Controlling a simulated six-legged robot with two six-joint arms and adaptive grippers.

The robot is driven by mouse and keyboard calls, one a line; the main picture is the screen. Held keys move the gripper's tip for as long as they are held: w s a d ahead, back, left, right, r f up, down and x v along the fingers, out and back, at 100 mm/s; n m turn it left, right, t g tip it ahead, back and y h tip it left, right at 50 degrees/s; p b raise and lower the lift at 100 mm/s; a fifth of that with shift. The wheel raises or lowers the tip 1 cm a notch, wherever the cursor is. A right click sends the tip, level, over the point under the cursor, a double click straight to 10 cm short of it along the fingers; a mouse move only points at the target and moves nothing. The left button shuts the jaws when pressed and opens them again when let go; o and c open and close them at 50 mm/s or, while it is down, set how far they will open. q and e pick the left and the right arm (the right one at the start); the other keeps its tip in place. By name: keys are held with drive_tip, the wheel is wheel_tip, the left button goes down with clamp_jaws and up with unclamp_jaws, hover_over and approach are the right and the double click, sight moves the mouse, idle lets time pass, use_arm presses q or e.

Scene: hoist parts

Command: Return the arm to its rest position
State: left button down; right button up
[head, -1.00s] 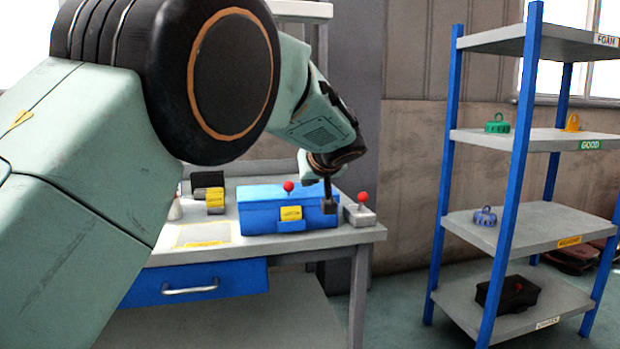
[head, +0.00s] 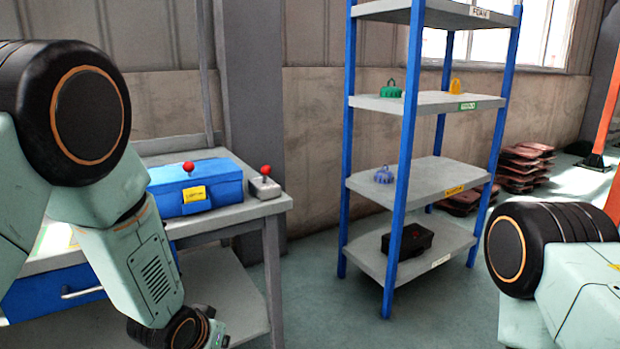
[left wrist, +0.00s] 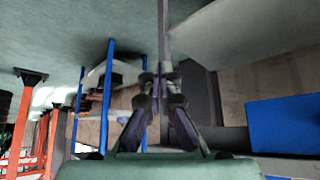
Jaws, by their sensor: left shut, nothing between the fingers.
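My left arm (head: 130,260) hangs down at the left of the head view, in front of the workbench. Its wrist end reaches the bottom edge, so the fingers are mostly cut off there. In the left wrist view my left gripper (left wrist: 155,80) is shut, its fingers close together with nothing between them. It is clear of the bench top and the blue box. My right arm (head: 545,260) shows at the right of the head view, but its gripper is out of sight.
The workbench (head: 240,213) carries a blue box (head: 222,178) and a grey joystick box (head: 264,188). A blue-posted rack (head: 408,150) holds green, yellow and blue hoist parts and a black bin (head: 415,238). Open floor (head: 310,300) lies between bench and rack.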

use_arm(q)
drive_tip(key=s+a+f+n+g+p, duration=0.1)
drive_tip(key=s+a+f+g+p, duration=0.1)
drive_tip(key=s, duration=1.6)
drive_tip(key=s+a+f+n+g+y+p, duration=0.1)
drive_tip(key=s+a+f+g+p, duration=0.2)
drive_tip(key=s, duration=1.5)
wheel_tip(320, 180, down, 4)
drive_tip(key=shift+r+n+g, duration=0.15)
drive_tip(key=shift+n+g, duration=0.15)
drive_tip(key=shift+g, duration=0.7)
